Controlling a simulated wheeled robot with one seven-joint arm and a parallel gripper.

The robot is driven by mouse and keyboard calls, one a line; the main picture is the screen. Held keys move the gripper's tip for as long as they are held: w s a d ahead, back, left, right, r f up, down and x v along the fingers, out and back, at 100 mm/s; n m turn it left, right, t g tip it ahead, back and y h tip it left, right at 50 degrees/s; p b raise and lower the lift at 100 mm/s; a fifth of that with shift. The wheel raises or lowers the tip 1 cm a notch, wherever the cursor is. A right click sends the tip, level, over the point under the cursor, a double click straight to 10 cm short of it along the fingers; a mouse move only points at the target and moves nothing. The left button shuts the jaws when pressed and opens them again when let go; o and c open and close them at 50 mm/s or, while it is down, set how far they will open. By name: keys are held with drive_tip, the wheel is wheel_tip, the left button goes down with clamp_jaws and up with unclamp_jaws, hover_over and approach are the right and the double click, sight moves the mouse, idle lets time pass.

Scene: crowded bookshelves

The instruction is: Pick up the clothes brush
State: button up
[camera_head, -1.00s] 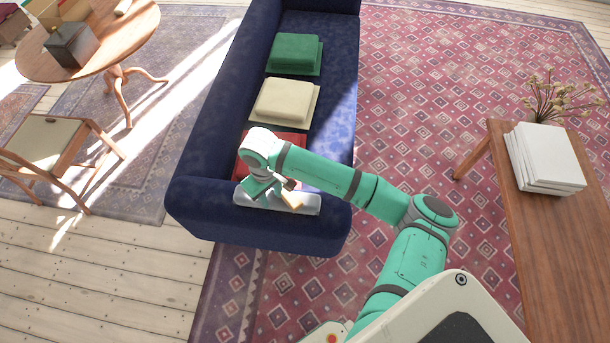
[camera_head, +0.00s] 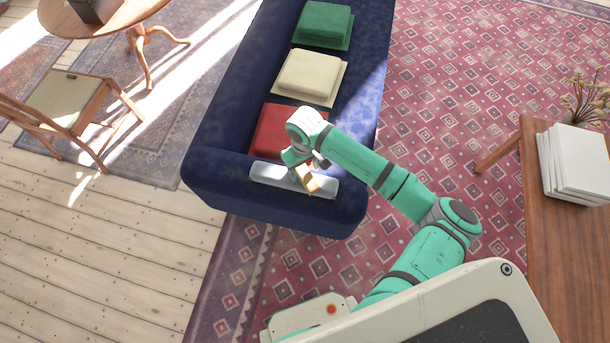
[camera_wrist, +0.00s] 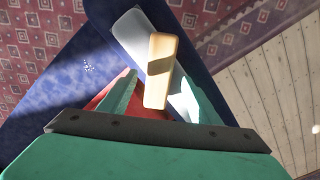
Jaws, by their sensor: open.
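The clothes brush, a light wooden block (camera_head: 308,182), lies on a pale grey-white tray-like slab (camera_head: 270,174) on the near arm of the blue sofa. In the wrist view the brush (camera_wrist: 162,62) is a long tan block with rounded ends, reaching between and beyond the two green fingers. My gripper (camera_head: 301,160) is open, just above and beside the brush in the head view. In the wrist view one finger of my gripper (camera_wrist: 158,88) stands on each side of the brush, with a gap to the left one. I cannot tell whether either finger touches it.
The blue sofa (camera_head: 225,125) holds a red cushion (camera_head: 275,128), a cream cushion (camera_head: 309,76) and a green cushion (camera_head: 324,24). A wooden table (camera_head: 560,270) with white books (camera_head: 575,165) stands at right. A chair (camera_head: 65,100) is at left. Wooden floor is clear at lower left.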

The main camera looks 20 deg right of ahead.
sight(304, 172)
drive_tip(key=shift+w+f, duration=0.15)
drive_tip(key=shift+f, duration=0.95)
drive_tip(key=shift+w+f, duration=0.1)
drive_tip(key=shift+f, duration=0.95)
drive_tip(key=c, duration=1.3)
drive_tip(key=shift+r, duration=0.2)
drive_tip(key=shift+r, duration=0.65)
drive_tip(key=s+r, duration=0.4)
drive_tip(key=r, duration=0.1)
drive_tip(key=s+r, duration=0.2)
drive_tip(key=r, duration=0.1)
drive_tip(key=shift+d, duration=0.2)
drive_tip(key=s+r, duration=0.3)
drive_tip(key=s, duration=0.5)
drive_tip(key=shift+r, duration=0.2)
drive_tip(key=shift+d, duration=0.1)
